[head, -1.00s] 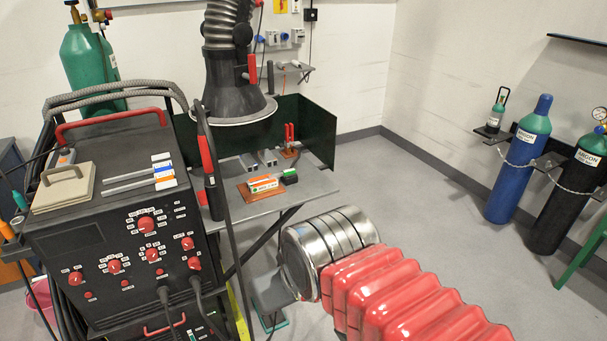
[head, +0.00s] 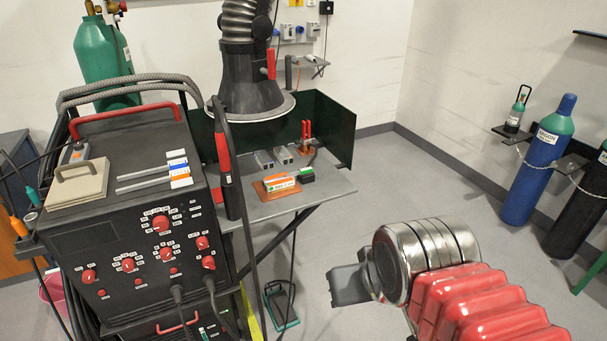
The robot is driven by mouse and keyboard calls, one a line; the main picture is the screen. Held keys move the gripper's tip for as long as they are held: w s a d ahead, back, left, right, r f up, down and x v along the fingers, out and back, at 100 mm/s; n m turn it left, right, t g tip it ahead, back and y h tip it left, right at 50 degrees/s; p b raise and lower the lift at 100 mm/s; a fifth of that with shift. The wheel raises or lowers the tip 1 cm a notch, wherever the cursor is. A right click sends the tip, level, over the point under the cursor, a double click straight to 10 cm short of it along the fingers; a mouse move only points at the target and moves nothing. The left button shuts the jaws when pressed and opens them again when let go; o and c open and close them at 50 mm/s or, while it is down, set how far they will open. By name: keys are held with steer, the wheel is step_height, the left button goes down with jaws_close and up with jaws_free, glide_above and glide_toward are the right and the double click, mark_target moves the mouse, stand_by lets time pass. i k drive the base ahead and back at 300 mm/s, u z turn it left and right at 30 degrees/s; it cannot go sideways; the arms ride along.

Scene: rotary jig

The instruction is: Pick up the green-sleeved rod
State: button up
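I cannot clearly make out a green-sleeved rod. Pale grey rods (head: 140,184) lie flat on top of the welding machine, their right ends carrying white, blue and orange sleeves or labels. A thin piece with a teal-green end (head: 33,195) stands at the machine's left edge; I cannot tell if it is the rod. My gripper (head: 345,286) shows as a grey flat part beyond the steel wrist, low over the floor and right of the machine, well apart from the rods. Its fingertips cannot be told apart.
The welding machine (head: 115,238) fills the left side, with a red handle and hanging cables. The work table (head: 265,208) carries an orange-and-white box (head: 277,183) and small blocks under an extraction hood (head: 252,95). Gas cylinders (head: 543,160) stand at right. Open floor lies between.

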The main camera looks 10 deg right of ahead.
mark_target(309, 169)
steer(key=u, duration=0.05)
steer(key=i, duration=0.95)
steer(key=u, duration=2.7)
